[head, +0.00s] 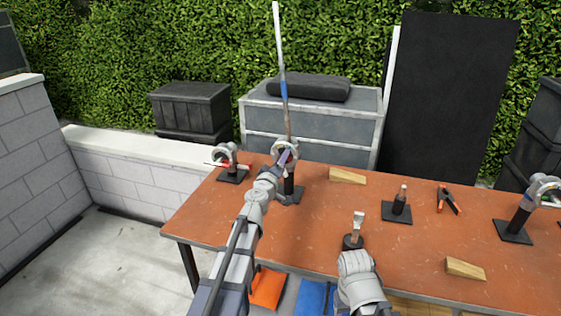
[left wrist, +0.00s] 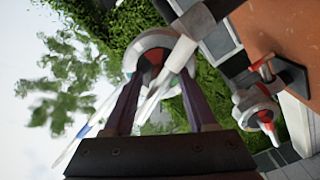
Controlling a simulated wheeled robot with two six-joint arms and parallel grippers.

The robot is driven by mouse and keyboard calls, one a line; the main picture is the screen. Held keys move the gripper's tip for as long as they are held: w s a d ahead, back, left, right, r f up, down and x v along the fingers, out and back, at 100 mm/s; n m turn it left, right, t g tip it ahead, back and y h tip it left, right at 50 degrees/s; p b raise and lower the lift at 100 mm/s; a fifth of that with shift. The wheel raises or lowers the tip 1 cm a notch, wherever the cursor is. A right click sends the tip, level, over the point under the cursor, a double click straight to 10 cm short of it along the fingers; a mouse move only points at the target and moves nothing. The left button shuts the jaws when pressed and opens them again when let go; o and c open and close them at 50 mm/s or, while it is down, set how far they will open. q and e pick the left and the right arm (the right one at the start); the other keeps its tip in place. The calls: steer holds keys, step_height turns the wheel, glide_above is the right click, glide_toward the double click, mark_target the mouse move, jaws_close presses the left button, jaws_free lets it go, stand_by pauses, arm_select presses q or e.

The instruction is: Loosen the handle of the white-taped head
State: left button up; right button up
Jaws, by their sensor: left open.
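The middle grip head (head: 285,147) has a pale ring and stands on a black post with a flat base. A long rod with a blue band and white upper part rises from it. My left gripper (head: 287,158) is open at this head. In the left wrist view the two purple fingers of my left gripper (left wrist: 162,98) stand apart, with a pale handle (left wrist: 170,75) showing between them and the ringed head (left wrist: 153,45) just beyond. I cannot tell whether the fingers touch the handle.
The orange-brown table (head: 320,215) also bears a left head (head: 228,153) with a red handle, a right head (head: 541,188), wooden wedges (head: 347,176), clamps (head: 448,200) and a small upright post (head: 399,201). A grey chest (head: 310,125) stands behind.

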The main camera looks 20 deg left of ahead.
arm_select(q)
steer(key=shift+c, duration=0.4)
jaws_close()
steer(key=n, duration=0.5)
steer(key=shift+n, duration=2.2)
steer(key=shift+o, duration=0.4)
jaws_free()
steer(key=shift+f, duration=0.1)
